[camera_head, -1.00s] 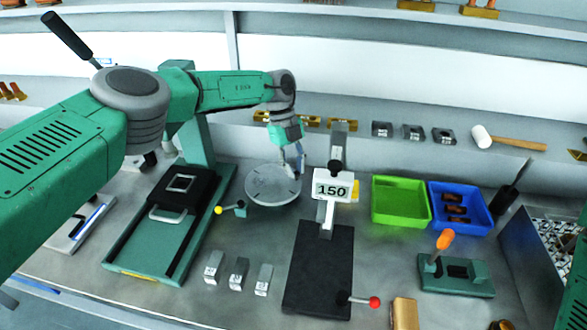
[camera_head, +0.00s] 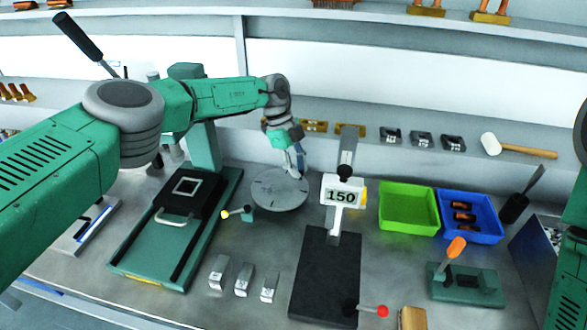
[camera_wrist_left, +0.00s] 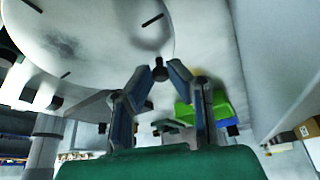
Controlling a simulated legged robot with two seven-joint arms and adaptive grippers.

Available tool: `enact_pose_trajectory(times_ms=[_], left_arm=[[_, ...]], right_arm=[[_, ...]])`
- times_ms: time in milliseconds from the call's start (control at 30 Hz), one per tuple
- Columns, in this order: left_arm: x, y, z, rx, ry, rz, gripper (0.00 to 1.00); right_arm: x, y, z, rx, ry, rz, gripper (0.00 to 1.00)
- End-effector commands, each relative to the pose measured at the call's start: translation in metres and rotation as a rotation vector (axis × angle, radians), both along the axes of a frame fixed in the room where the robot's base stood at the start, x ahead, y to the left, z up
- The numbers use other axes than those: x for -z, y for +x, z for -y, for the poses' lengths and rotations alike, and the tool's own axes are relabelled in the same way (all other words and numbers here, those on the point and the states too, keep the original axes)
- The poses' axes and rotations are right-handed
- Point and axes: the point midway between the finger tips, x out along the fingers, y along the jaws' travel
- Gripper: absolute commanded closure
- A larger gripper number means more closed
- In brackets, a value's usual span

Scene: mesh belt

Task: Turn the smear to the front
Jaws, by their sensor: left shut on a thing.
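A round light-grey turntable disc (camera_head: 278,196) stands on the bench, left of the number display. In the left wrist view the disc (camera_wrist_left: 110,62) fills the upper left, with short black marks on it. A dark smudge (camera_wrist_left: 62,43), seemingly the smear, lies on it; I cannot make it out in the head view. My left gripper (camera_head: 299,168) is at the disc's far right rim. In the left wrist view its fingers (camera_wrist_left: 159,76) come together on a small dark peg (camera_wrist_left: 159,68) at the rim. My right gripper is out of view.
A display reading 150 (camera_head: 341,197) on a post stands close right of the disc. A small yellow-knobbed lever (camera_head: 236,213) is close left, beside a green press bed (camera_head: 150,255). Green (camera_head: 408,234) and blue (camera_head: 485,238) bins stand right. Several metal blocks (camera_head: 242,279) lie in front.

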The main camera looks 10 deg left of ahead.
Motion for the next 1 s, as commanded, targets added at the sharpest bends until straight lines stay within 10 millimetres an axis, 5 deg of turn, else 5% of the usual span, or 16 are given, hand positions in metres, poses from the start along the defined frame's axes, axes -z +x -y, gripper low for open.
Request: enact_pose_trajectory(times_ms=[467, 500, 567, 1000], left_arm=[[0.004, -0.001, 0.003, -0.001, 0.001, 0.001, 1.00], [0.004, -0.001, 0.003, -0.001, 0.001, 0.001, 0.82], [0.004, -0.001, 0.003, -0.001, 0.001, 0.000, 0.65], [-0.011, 0.001, -0.004, -0.003, -0.001, 0.005, 0.65]], right_arm=[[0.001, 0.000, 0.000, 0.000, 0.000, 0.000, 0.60], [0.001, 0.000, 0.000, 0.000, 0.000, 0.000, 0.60], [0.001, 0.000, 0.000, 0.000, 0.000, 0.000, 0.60], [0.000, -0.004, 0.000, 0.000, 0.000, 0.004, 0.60]])
